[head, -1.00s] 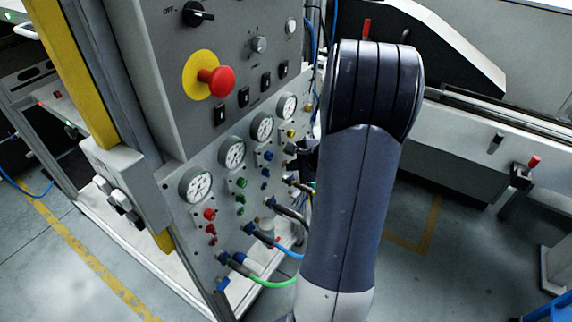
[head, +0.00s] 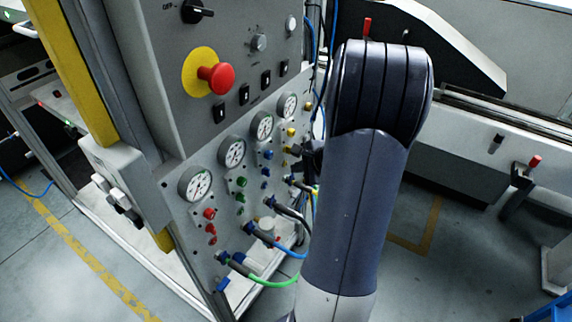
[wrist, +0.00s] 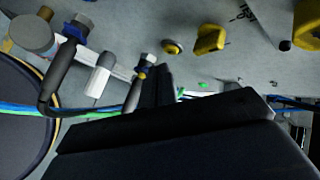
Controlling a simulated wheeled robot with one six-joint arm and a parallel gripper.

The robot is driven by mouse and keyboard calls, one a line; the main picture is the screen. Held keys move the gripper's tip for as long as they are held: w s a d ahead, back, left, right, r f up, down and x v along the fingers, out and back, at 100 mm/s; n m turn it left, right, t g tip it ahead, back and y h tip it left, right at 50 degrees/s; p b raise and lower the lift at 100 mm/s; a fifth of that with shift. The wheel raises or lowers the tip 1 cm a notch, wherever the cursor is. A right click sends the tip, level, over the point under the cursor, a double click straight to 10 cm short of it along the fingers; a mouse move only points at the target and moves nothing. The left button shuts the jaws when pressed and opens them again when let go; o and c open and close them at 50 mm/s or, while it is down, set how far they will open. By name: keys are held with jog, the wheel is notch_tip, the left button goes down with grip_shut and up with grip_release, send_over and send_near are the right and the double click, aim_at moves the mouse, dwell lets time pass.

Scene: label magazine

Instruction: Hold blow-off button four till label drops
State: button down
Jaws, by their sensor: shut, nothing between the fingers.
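The grey valve panel (head: 222,165) has button columns in red, green, blue and yellow, one under each gauge. The yellow column, fourth from the left, has a yellow knob (head: 291,132) on top; it shows larger in the wrist view (wrist: 210,40). A small round yellow button (wrist: 173,47) sits beside that knob. My gripper (head: 298,150) is beside the lower yellow column, partly hidden by my arm. In the wrist view its dark, shut fingers (wrist: 160,76) end below the yellow button in the picture, apparently apart from it. No label can be made out.
Hose fittings (wrist: 145,65) and blue and green hoses run close to my fingers. A red emergency stop (head: 216,77) juts out higher on the cabinet. A conveyor (head: 490,140) stands to the right, with open floor (head: 420,265) below.

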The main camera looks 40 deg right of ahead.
jog(key=shift+s+d+b, duration=0.15)
jog(key=shift+s+d, duration=0.2)
jog(key=shift+s, duration=0.4)
jog(key=shift+s+d+b, duration=0.15)
jog(key=shift+s+d, duration=0.15)
jog(key=shift+s, duration=0.5)
jog(key=shift+s+d+b, duration=0.15)
jog(key=shift+s+d, duration=0.2)
jog(key=shift+s, duration=0.4)
jog(key=shift+w+a, duration=0.3)
jog(key=shift+w, duration=0.4)
jog(key=shift+r+p, duration=0.25)
jog(key=shift+p, duration=0.95)
jog(key=shift+s+d+f, duration=0.15)
jog(key=shift+s+f, duration=0.05)
jog(key=shift+s, duration=0.05)
jog(key=shift+s+d+b, duration=0.15)
jog(key=shift+s+d, duration=0.15)
jog(key=shift+s, duration=0.45)
jog(key=shift+s+d+b, duration=0.1)
jog(key=shift+s+d, duration=0.15)
jog(key=shift+s, duration=0.45)
jog(key=shift+s+d+b, duration=0.15)
jog(key=shift+s+d, duration=0.15)
jog(key=shift+s, duration=0.45)
